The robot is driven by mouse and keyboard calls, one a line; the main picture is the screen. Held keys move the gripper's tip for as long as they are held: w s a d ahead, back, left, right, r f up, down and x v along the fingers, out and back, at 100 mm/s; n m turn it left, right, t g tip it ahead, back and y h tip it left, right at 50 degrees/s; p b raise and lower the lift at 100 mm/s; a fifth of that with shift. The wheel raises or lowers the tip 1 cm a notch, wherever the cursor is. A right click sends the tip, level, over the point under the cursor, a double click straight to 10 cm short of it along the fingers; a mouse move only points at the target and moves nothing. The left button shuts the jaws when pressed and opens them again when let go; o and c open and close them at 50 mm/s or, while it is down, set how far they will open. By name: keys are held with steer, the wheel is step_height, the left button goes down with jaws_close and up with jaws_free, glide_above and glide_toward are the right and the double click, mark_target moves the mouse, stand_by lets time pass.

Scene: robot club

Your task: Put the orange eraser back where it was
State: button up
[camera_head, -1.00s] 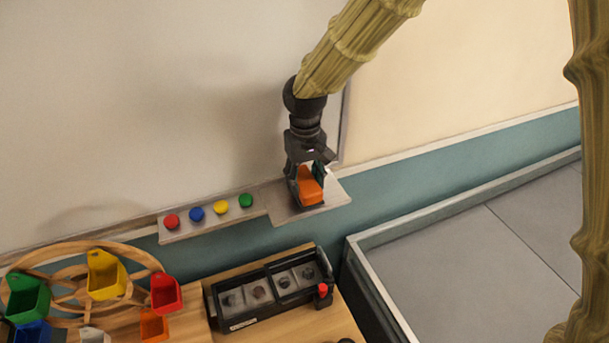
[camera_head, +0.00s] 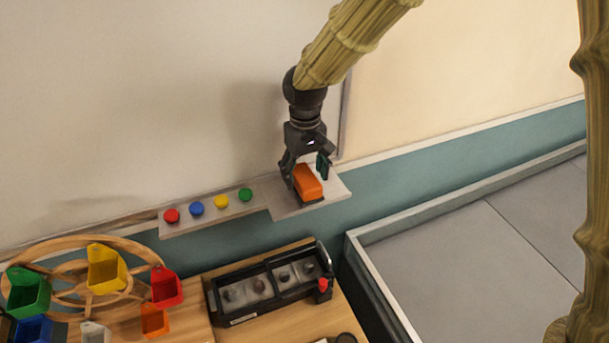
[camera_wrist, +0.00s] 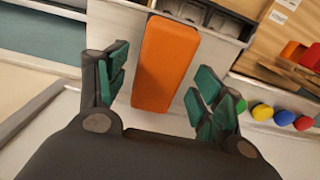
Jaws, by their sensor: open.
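The orange eraser (camera_head: 308,183) lies on the wider right end of the light ledge (camera_head: 290,209) below the whiteboard (camera_head: 130,90). My gripper (camera_head: 307,172) is open and pointing down over the eraser, with a finger on either side of it. In the wrist view the orange eraser (camera_wrist: 165,62) lies between the two green-padded fingers of my gripper (camera_wrist: 158,92). A gap shows on both sides of it. The eraser's underside is hidden.
Red, blue, yellow and green magnets (camera_head: 221,202) sit on the ledge to the left. Below are a black tray (camera_head: 240,318) with round items and a wooden wheel (camera_head: 128,247) with coloured bins. A grey-topped walled platform (camera_head: 470,265) lies to the right.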

mark_target(305, 176)
step_height(305, 176, up, 11)
steer(key=b, duration=0.4)
steer(key=shift+r, duration=0.2)
